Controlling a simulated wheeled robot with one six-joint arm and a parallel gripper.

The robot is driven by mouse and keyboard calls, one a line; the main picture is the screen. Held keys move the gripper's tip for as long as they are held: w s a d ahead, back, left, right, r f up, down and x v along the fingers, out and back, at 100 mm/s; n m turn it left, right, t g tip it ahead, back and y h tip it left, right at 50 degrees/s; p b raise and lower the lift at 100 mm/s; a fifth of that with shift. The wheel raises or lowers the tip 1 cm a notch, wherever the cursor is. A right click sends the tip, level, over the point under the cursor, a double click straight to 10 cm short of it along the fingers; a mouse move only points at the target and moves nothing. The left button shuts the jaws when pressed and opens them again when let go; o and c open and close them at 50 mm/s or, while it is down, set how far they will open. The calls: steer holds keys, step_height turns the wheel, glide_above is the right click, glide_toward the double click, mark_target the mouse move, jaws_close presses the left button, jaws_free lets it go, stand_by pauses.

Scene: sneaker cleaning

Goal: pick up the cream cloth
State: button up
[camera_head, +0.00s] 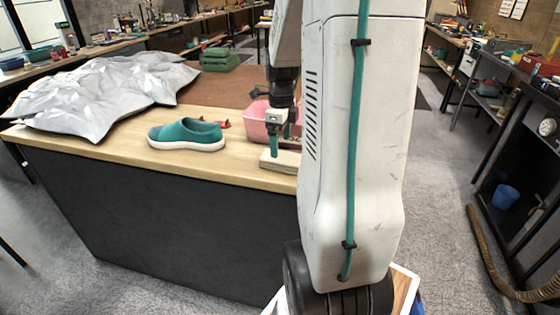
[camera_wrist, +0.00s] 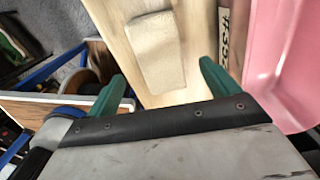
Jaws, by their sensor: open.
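The cream cloth (camera_head: 283,161) is a folded, flat, pale block on the wooden table near its front edge, partly hidden by my arm in the head view. In the wrist view the cloth (camera_wrist: 157,50) lies beyond and between my two green fingertips. My gripper (camera_wrist: 162,70) is open and empty, with its fingers spread wider than the cloth. In the head view my gripper (camera_head: 275,145) points down over the cloth. I cannot tell whether a finger touches it.
A pink bin (camera_head: 256,123) stands just behind the cloth, and it fills the right of the wrist view (camera_wrist: 282,60). A teal shoe (camera_head: 187,135) and a crumpled silver sheet (camera_head: 105,85) are on the table (camera_head: 235,170) to the left. Bare wood separates shoe and cloth.

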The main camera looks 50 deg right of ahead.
mark_target(280, 156)
step_height(280, 156, down, 6)
steer(key=shift+w+f, duration=0.15)
steer(key=c, duration=1.1)
